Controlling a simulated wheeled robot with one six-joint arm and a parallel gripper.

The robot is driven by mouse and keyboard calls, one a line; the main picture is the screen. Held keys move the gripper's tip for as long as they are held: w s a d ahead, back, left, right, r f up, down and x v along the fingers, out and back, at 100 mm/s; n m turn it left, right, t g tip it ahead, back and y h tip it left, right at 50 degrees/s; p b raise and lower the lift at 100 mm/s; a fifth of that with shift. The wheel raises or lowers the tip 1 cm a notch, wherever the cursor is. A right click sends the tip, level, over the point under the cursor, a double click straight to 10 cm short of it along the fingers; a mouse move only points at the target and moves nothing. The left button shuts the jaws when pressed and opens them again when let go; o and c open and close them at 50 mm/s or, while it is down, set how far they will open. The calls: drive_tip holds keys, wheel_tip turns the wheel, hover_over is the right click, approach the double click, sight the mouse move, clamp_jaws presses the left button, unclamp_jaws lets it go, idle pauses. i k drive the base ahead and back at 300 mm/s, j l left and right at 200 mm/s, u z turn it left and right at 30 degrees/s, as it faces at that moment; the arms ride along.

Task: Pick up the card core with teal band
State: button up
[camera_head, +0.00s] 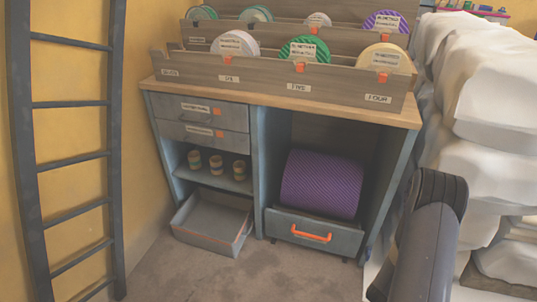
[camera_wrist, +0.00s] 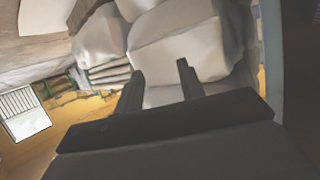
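Three small brown cylinders that look like card cores stand in a row on the cabinet's middle left shelf in the head view: a left core (camera_head: 195,160), a middle core (camera_head: 216,164) and a right core (camera_head: 239,170). Each has a band around it, but the bands are too small for me to tell which is teal. My gripper (camera_wrist: 161,68) shows in the wrist view with its two fingers apart and nothing between them. It faces white covered bulky shapes, far from the cores.
The wooden-topped cabinet (camera_head: 262,120) carries a rack of labelled discs. A purple roll (camera_head: 321,184) lies in the right bay. A dark ladder (camera_head: 72,155) stands left; white covered stacks (camera_head: 490,120) fill the right. Floor in front is clear.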

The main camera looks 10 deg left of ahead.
sight(195, 160)
drive_tip(key=i+j+u, duration=0.15)
drive_tip(key=j+u, duration=0.3)
drive_tip(key=i+j+u, duration=0.15)
drive_tip(key=u, duration=0.35)
drive_tip(key=i+j, duration=0.3)
drive_tip(key=i+j+u, duration=0.15)
drive_tip(key=i, duration=0.3)
drive_tip(key=i+j, duration=0.35)
drive_tip(key=i+j+u, duration=0.15)
drive_tip(key=i, duration=0.3)
